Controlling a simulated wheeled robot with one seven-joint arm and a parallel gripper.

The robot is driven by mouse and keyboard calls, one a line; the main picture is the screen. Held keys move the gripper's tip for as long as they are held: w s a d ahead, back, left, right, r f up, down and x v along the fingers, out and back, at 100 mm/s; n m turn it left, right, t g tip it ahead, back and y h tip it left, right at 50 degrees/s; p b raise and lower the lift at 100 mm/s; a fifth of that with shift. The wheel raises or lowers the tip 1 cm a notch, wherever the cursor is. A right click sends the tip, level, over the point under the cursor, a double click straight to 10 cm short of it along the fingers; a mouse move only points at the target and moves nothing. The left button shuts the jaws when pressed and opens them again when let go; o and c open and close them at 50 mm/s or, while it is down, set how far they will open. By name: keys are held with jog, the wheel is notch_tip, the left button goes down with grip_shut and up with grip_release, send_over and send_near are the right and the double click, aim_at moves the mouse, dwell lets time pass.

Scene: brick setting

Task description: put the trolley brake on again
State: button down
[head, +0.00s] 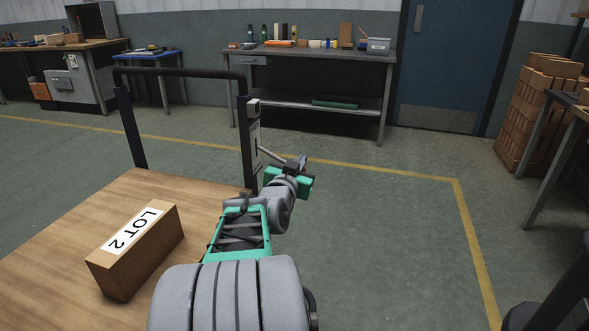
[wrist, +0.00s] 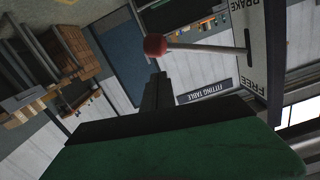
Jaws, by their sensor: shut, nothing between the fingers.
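The trolley (head: 200,182) has a wooden deck, and a dark upright panel (head: 255,140) stands at its far right corner. A pale brake lever (head: 270,153) sticks out of this panel to the right. In the wrist view the lever (wrist: 208,48) ends in a red knob (wrist: 155,46) and comes out of a slot in the panel (wrist: 262,50), marked BRAKE and FREE. I cannot tell surely which mark the lever stands at. My gripper (head: 303,162) is shut and empty by the lever's outer end. Its dark fingertips (wrist: 158,78) show just below the knob, seemingly apart from it.
A box marked LOT 2 (head: 138,250) stands on the deck, left of my arm. A black push handle (head: 180,71) rises at the far end. A workbench (head: 320,55) and a blue door (head: 450,65) are behind. The floor to the right (head: 390,220) is clear.

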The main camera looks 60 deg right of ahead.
jog(key=s+a+r+p, duration=0.1)
jog(key=s+a+r, duration=0.1)
jog(key=a, duration=0.8)
jog(key=shift+r, duration=0.25)
jog(key=shift+r, duration=0.1)
